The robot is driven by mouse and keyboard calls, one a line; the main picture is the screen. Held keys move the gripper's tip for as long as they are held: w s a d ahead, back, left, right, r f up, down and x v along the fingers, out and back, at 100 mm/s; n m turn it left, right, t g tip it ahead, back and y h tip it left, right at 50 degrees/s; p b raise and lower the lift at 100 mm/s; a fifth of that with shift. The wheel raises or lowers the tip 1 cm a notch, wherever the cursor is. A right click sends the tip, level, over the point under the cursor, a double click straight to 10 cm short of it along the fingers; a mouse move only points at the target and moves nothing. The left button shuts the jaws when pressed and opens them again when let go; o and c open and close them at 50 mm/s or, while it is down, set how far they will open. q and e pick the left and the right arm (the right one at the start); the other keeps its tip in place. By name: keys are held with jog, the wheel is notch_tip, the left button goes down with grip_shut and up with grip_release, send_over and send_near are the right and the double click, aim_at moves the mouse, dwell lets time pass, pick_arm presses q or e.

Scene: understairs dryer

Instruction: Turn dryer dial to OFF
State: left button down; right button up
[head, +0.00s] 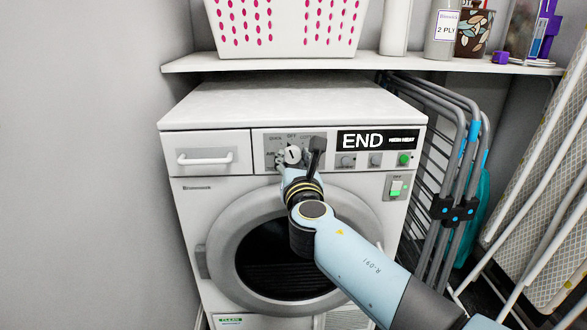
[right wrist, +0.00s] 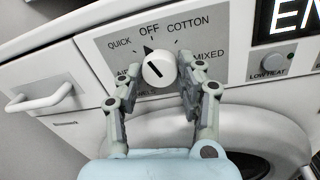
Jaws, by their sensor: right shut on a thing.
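The dryer dial (head: 292,155) is a round white knob on the grey control panel, left of the END display. In the right wrist view the dial (right wrist: 158,68) has a dark line slanting from upper left to lower right. A black triangle sits at its upper edge, just below the word OFF (right wrist: 150,30). QUICK, COTTON and MIXED are printed around it; lower labels are partly hidden by the fingers. My right gripper (right wrist: 163,72) is shut on the dial, one finger on each side. In the head view my right gripper (head: 301,160) reaches the panel. My left gripper is not in view.
The white dryer (head: 225,265) has a drawer handle (head: 205,158) left of the panel and a round door below. Its display (head: 378,140) reads END. A shelf (head: 350,62) with a basket (head: 285,25) hangs above. A folded drying rack (head: 455,150) stands close on the right.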

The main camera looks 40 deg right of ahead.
jog(key=shift+f+m+b, duration=0.25)
jog(key=shift+m+b, duration=0.05)
jog(key=shift+m, duration=0.2)
jog(key=shift+m+b, duration=0.45)
jog(key=shift+m, duration=0.55)
jog(key=shift+r+m+b, duration=0.1)
jog(key=shift+m+b, duration=0.4)
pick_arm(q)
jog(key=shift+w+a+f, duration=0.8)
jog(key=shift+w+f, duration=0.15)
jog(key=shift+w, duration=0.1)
pick_arm(e)
jog(key=o, duration=1.1)
jog(key=shift+r, duration=0.1)
jog(key=shift+o, duration=0.2)
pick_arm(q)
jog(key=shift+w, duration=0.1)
